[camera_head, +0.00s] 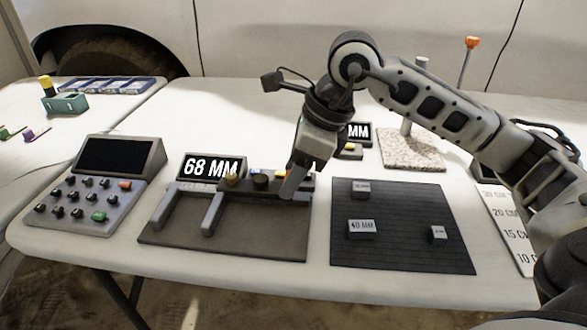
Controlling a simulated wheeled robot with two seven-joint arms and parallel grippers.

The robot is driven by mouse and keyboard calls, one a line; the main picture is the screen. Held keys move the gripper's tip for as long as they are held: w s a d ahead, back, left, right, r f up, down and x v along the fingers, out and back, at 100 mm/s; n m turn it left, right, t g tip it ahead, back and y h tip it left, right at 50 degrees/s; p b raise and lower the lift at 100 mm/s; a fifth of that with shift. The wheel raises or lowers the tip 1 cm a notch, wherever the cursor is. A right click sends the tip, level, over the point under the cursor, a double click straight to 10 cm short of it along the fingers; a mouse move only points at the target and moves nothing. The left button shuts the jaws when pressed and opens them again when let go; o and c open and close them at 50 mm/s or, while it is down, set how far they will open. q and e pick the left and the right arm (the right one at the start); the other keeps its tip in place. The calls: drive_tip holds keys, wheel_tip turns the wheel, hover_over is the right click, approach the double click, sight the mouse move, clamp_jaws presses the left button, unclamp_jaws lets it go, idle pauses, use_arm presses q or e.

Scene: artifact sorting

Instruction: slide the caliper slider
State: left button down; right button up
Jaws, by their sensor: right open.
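The caliper stands on a dark base plate (262,245) at the middle front of the table. Its display (208,168) reads 68 MM. A grey jaw (160,211) is at its left, and a second jaw (213,213) sits to the right of it with a clear gap between. A dark rail (240,186) with a yellow knob and a dark round knob runs along the back. My right gripper (291,188) points down at the rail's right end, open, and hides part of it. Whether it touches the rail I cannot tell. My left gripper is out of view.
A dark ribbed mat (400,259) with several small grey blocks lies right of the caliper. A keypad console (97,190) stands to its left. A speckled stone base (408,153) with a post is behind. A second MM display (358,132) is partly hidden by my arm.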

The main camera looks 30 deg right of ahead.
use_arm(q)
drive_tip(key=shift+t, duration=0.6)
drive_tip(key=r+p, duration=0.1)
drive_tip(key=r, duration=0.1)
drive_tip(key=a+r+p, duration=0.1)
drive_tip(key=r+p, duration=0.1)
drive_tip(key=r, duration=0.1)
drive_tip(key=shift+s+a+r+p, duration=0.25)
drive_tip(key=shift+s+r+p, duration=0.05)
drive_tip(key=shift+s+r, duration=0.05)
use_arm(e)
drive_tip(key=v, duration=1.6)
drive_tip(key=shift+w+a, duration=0.1)
